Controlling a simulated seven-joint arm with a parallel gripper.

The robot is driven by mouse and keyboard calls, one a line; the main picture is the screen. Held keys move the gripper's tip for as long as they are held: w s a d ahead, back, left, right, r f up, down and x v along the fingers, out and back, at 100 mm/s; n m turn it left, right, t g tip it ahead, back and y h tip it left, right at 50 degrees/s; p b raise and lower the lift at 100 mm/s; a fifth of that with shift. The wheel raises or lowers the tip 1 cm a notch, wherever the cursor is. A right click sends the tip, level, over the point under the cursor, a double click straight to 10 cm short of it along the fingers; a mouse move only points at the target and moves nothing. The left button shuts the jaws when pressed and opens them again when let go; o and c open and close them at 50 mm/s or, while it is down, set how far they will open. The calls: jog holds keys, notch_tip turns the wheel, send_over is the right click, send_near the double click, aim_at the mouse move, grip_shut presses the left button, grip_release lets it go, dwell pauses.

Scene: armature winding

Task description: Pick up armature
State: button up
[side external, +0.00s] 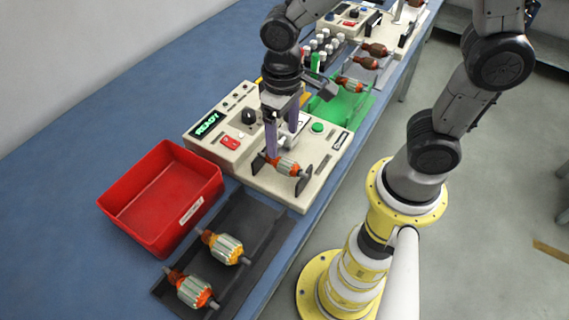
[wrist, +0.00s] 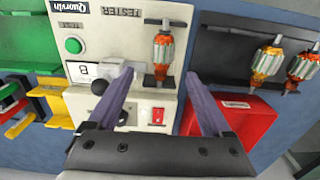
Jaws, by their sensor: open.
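An armature (side external: 285,167) with a silver ribbed core and orange-copper windings rests across the black supports of the beige tester (side external: 234,163). In the wrist view the same armature (wrist: 163,50) lies upright in the picture, ahead of and between my fingers. My gripper (side external: 279,150) points down over the tester with its purple fingers apart and nothing held. The fingertips are close to the armature in the side view, and I cannot tell whether they touch it. In the wrist view the open gripper (wrist: 159,74) has one finger on either side of the armature's line.
Two more armatures (side external: 225,247) (side external: 194,291) lie on a black tray (side external: 262,213) in front. An empty red bin (side external: 162,190) stands left of it. A green holder (side external: 352,109) with an armature, white-capped bottles (side external: 322,42) and another device are behind. The table edge runs along the right.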

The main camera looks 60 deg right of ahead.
aim_at(284, 160)
notch_tip(284, 160, down, 3)
jog(key=shift+r, duration=0.1)
jog(key=shift+s+a+f, duration=0.1)
jog(key=shift+s+f, duration=0.05)
jog(key=shift+f, duration=1.2)
jog(key=shift+s+a+f, duration=0.1)
jog(key=shift+s+f, duration=0.05)
jog(key=shift+f, duration=1.15)
jog(key=shift+c, duration=0.3)
grip_shut()
